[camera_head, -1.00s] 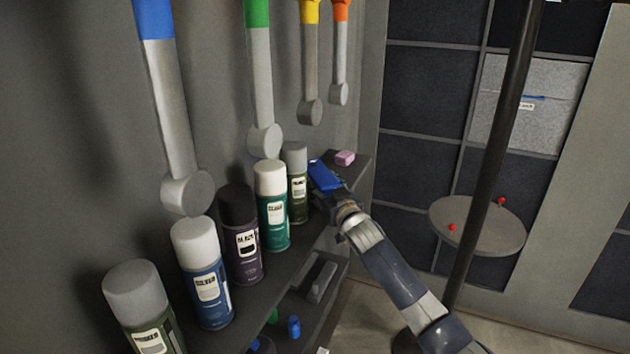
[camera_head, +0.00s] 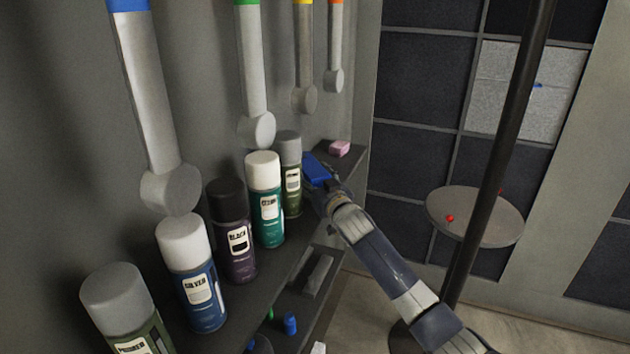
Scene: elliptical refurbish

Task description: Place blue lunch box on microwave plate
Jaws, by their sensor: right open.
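A blue box (camera_head: 316,169), which looks like the lunch box, sits on the dark shelf just past the row of spray cans. My right gripper (camera_head: 325,186) is at the near side of the blue box and is open. The arm partly hides the contact area, so I cannot tell whether the fingers touch the box. No microwave plate can be made out for certain; a round grey disc (camera_head: 474,216) with small red knobs stands at the right behind a dark pole. My left gripper is not in view.
Several spray cans, including a teal one (camera_head: 265,200), line the shelf (camera_head: 262,268) left of my arm. A pink block (camera_head: 339,148) lies beyond the blue box. A dark pole (camera_head: 497,165) stands at the right.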

